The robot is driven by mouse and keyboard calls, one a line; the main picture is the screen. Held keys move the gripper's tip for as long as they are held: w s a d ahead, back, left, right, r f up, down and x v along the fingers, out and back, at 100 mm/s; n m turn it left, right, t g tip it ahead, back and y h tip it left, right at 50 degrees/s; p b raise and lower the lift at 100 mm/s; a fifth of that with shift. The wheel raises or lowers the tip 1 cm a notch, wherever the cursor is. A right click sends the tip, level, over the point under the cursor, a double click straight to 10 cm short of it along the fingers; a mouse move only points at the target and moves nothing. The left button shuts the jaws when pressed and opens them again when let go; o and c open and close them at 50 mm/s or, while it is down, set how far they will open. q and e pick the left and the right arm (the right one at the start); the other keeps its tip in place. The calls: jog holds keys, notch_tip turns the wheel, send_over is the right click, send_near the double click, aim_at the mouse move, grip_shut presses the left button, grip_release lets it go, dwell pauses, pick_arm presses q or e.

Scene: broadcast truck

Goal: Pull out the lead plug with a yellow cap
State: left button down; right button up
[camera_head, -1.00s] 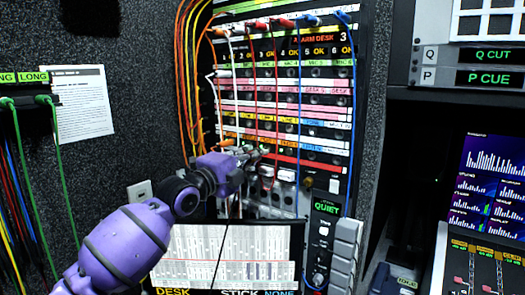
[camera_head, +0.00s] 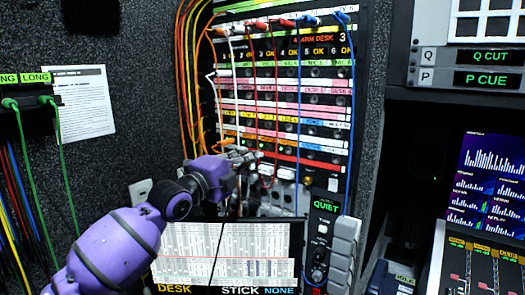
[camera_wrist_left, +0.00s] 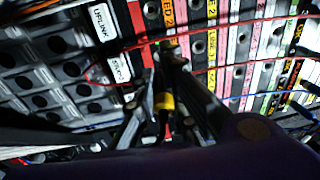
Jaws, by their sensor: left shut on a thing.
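The patch panel (camera_head: 315,116) stands upright ahead, with rows of sockets and coloured label strips. My left gripper (camera_head: 248,158) is at its lower left part, close to the panel face. In the left wrist view, a plug with a yellow cap (camera_wrist_left: 165,101) lies between the two dark fingers of my left gripper (camera_wrist_left: 160,78), which are shut on it. Its tip is hidden by the fingers, so I cannot tell whether it is in a socket. In the head view the gripper hides the yellow cap. My right gripper is not in view.
Red leads (camera_head: 276,85) and a blue lead (camera_head: 352,110) hang across the panel, near my gripper. Orange and yellow cables (camera_head: 183,70) run down its left side. A screen (camera_head: 225,252) stands below, and a QUIET button box (camera_head: 323,235) is to its right.

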pick_arm(q)
jog(key=p+v, duration=0.1)
jog(key=v, duration=0.2)
jog(key=shift+s+d, duration=0.1)
jog(key=shift+d, duration=0.1)
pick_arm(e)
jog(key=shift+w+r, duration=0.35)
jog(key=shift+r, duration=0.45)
